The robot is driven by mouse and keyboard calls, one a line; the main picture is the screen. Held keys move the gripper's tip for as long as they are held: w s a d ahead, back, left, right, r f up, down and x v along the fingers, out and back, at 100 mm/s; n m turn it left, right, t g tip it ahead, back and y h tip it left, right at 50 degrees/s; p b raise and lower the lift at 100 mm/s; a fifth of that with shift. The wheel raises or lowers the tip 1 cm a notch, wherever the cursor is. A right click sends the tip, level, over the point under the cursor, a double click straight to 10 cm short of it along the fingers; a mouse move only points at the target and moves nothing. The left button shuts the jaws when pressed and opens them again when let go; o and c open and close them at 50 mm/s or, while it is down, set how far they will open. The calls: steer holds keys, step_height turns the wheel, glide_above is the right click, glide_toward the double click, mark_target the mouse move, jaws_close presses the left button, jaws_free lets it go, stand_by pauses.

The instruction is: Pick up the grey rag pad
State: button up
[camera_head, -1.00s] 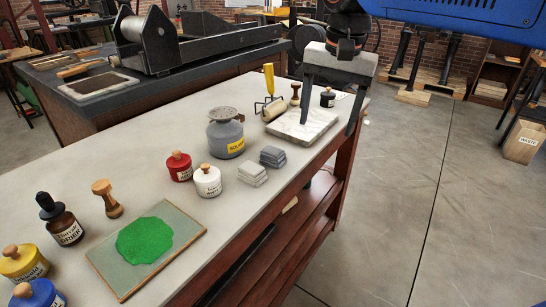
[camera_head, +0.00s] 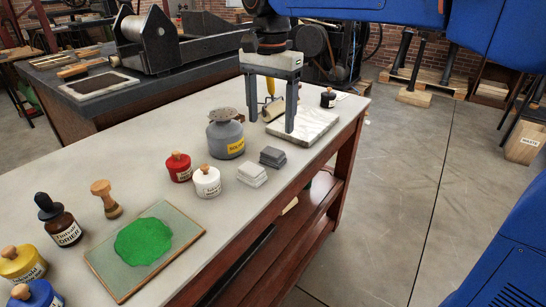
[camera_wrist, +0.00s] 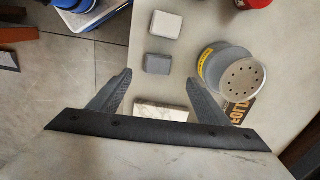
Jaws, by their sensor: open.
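The grey rag pad (camera_head: 272,157) is a small dark grey folded stack lying on the pale table near its right edge. A similar lighter pad (camera_head: 251,174) lies just in front of it. My gripper (camera_head: 269,126) is open and empty, pointing down above the table, behind the grey pad and near the marble slab. In the wrist view the grey pad (camera_wrist: 158,64) shows at the gap between the open fingertips (camera_wrist: 158,77), farther off than they are. The lighter pad (camera_wrist: 165,25) lies beyond it. Nothing hides either pad.
A grey can (camera_head: 225,139) stands left of the pads. A white jar (camera_head: 207,182) and a red jar (camera_head: 178,168) stand nearby. The marble slab (camera_head: 315,124) lies behind. A glass plate with green ink (camera_head: 190,222) lies in front.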

glide_above(271, 152)
step_height(271, 152, down, 5)
steer(key=shift+w+f, duration=0.15)
steer(key=shift+s+f, duration=0.2)
steer(key=shift+f, duration=2.4)
steer(key=c, duration=1.1)
